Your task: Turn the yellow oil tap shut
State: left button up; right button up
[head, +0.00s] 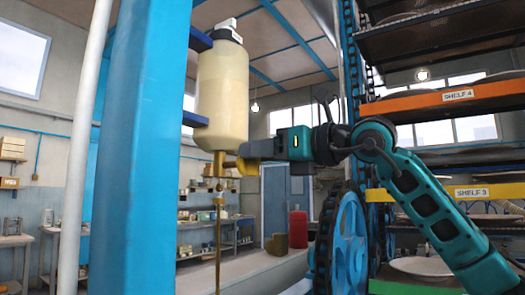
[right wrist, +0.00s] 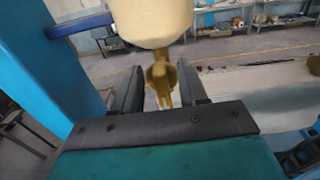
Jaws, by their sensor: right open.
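The yellow-brown oil tap (head: 219,169) sits under a cream oil bottle (head: 222,95) fixed to a blue post. A thin amber line (head: 218,235) runs straight down from it; I cannot tell whether it is oil or a pipe. My right gripper (head: 243,158) reaches the tap from the right. In the right wrist view the tap (right wrist: 161,76) lies between the two dark fingers of the open gripper (right wrist: 160,72), with gaps visible on both sides. The tap's far side is hidden. My left gripper is not in view.
The blue post (head: 140,150) stands close left of the bottle. A blue wheel (head: 348,240) with a chain and a rack with an orange shelf (head: 440,100) are at the right. A red cylinder (head: 298,229) and workbenches stand behind.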

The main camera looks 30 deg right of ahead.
grip_shut()
dwell(0.6)
jog(key=shift+s+a+f+n+p, duration=0.15)
jog(key=shift+a+f+n+p, duration=0.3)
jog(key=shift+n, duration=2.5)
jog(key=shift+s+a+f+n+p, duration=0.15)
jog(key=shift+n+p, duration=0.45)
jog(key=shift+n, duration=2.4)
jog(key=shift+s+a+f+n+p, duration=0.1)
jog(key=shift+a+f+n+p, duration=0.35)
jog(key=shift+n, duration=2.5)
jog(key=shift+d+r, duration=0.1)
jog(key=shift+d, duration=0.05)
grip_release()
